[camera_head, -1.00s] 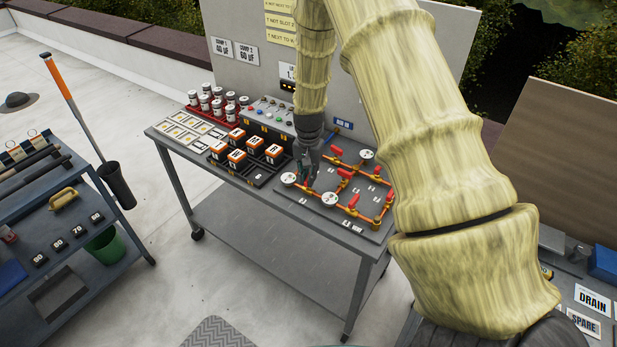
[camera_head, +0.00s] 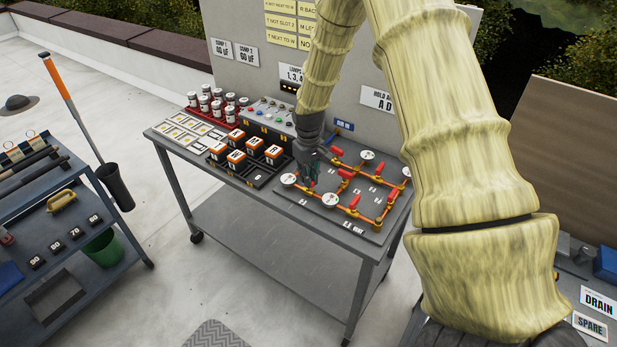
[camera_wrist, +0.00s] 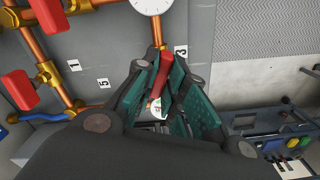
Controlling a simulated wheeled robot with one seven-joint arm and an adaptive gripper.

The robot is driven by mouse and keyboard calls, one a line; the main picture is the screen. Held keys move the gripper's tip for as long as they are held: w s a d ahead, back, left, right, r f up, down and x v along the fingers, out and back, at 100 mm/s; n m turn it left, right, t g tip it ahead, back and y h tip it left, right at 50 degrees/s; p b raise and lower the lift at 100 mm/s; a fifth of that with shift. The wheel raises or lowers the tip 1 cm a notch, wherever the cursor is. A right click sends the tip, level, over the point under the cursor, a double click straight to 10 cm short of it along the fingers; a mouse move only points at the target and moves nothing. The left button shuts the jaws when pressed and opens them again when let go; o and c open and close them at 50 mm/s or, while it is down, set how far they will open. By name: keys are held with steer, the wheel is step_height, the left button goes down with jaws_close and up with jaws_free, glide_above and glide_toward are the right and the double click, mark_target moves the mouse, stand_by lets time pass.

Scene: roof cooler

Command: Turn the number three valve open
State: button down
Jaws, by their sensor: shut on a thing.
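The grey valve board (camera_head: 318,207) lies on the table with copper pipes, brass fittings and red valve handles. In the wrist view, one red handle (camera_wrist: 164,68) lies between my gripper's (camera_wrist: 166,64) green-padded fingers, beside the label 3 (camera_wrist: 181,51). My gripper is shut on this handle, which points roughly along its copper pipe (camera_wrist: 157,28) with a slight tilt. The fingers and wrist hide the handle's lower part. In the head view, my gripper (camera_head: 309,180) is low over the board's left part, and the held handle is hard to make out.
Other red handles (camera_wrist: 20,90) stand close by on the left, near labels 1 (camera_wrist: 72,66) and 5 (camera_wrist: 103,83). A white gauge (camera_wrist: 151,4) is just beyond the fingertips. Orange-topped blocks (camera_head: 236,155) sit left of the board. An upright panel (camera_head: 360,75) stands behind.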

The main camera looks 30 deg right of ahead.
steer(key=shift+n, duration=1.2)
steer(key=c, duration=1.5)
jaws_free()
steer(key=shift+d, duration=0.1)
steer(key=shift+r, duration=0.1)
step_height(320, 180, up, 12)
steer(key=shift+f, duration=0.1)
